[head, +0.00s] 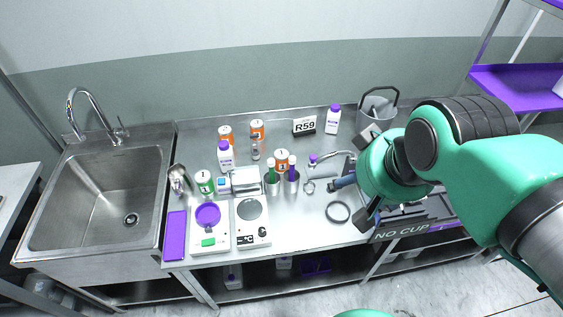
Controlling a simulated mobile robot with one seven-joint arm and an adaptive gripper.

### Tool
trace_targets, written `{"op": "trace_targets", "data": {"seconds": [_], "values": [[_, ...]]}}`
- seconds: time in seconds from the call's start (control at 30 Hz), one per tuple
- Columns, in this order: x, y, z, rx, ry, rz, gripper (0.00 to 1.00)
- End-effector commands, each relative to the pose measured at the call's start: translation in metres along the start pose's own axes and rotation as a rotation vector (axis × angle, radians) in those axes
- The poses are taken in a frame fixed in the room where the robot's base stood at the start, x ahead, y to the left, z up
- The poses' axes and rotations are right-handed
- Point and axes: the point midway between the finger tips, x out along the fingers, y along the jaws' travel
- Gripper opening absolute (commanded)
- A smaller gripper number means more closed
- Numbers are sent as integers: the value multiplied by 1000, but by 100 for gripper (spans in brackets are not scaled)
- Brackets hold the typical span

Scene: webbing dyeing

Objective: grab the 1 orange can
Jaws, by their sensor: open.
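Three orange and white cans stand on the steel counter (315,205). My green arm hides part of the counter's right end.
A sink (95,200) with a tall tap is at the left. White bottles (225,156), a green-and-white can (204,182), scales (251,215) and cups (272,184) crowd around the cans.

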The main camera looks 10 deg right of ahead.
Motion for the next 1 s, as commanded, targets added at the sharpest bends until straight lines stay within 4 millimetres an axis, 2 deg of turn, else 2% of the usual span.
{"op": "trace_targets", "data": {"seconds": [0.17,0.27,0.47,0.77,1.0], "values": [[4,-1,-14,7,-18,-2,68],[10,-3,-28,14,-36,-3,68],[28,-7,-70,38,-84,-6,68],[76,-17,-134,78,-164,-5,68],[129,-27,-179,109,-228,-1,68]]}}
